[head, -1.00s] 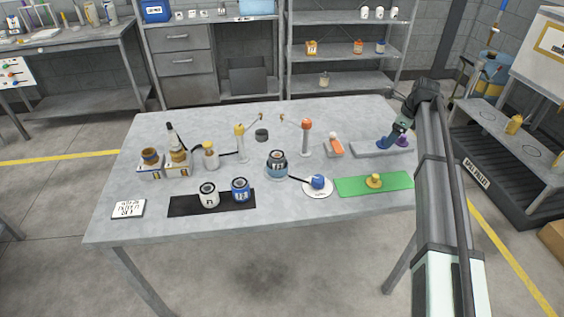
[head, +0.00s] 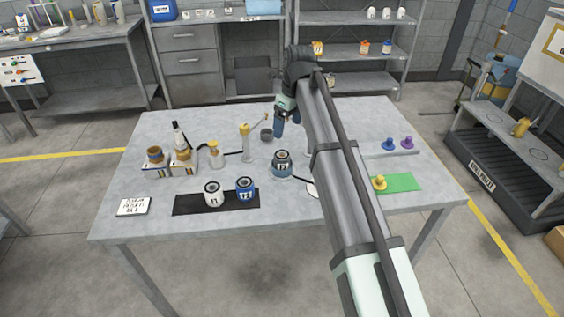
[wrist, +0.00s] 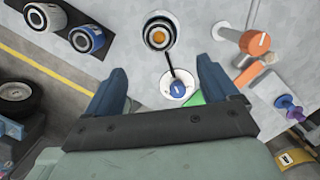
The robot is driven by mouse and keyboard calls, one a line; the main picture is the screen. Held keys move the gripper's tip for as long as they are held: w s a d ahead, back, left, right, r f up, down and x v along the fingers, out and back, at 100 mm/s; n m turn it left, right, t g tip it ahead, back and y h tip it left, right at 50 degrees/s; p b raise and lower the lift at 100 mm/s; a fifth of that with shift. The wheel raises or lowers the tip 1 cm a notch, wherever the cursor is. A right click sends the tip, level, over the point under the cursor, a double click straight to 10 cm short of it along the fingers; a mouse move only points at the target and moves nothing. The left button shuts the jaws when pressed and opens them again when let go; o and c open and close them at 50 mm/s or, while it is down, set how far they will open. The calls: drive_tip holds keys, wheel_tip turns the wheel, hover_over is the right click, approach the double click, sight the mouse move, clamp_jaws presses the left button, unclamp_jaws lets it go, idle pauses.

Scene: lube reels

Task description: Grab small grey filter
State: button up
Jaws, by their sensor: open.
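A small dark grey cylinder (head: 266,134), which looks like the small grey filter, stands on the table toward the back middle in the head view. My gripper (head: 279,127) is above the table just right of it in that picture. Its height over the table is hard to tell. In the wrist view my gripper (wrist: 161,72) has its two blue fingers wide apart with nothing between them. I cannot make out the grey cylinder in the wrist view.
A yellow-topped post (head: 246,142) stands left of the cylinder. A grey-blue can (head: 282,165) is in front. An orange-topped post (wrist: 257,42) and a white plate (wrist: 166,99) with a blue knob show in the wrist view. White (head: 212,193) and blue (head: 246,189) cans sit on a black mat.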

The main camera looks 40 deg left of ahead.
sight(282, 154)
drive_tip(key=f, duration=0.4)
drive_tip(key=a+f, duration=0.1)
drive_tip(key=f, duration=0.4)
drive_tip(key=a+f, duration=0.1)
drive_tip(key=f, duration=0.3)
drive_tip(key=shift+f, duration=0.25)
drive_tip(key=shift+a, duration=0.1)
drive_tip(key=c, duration=1.3)
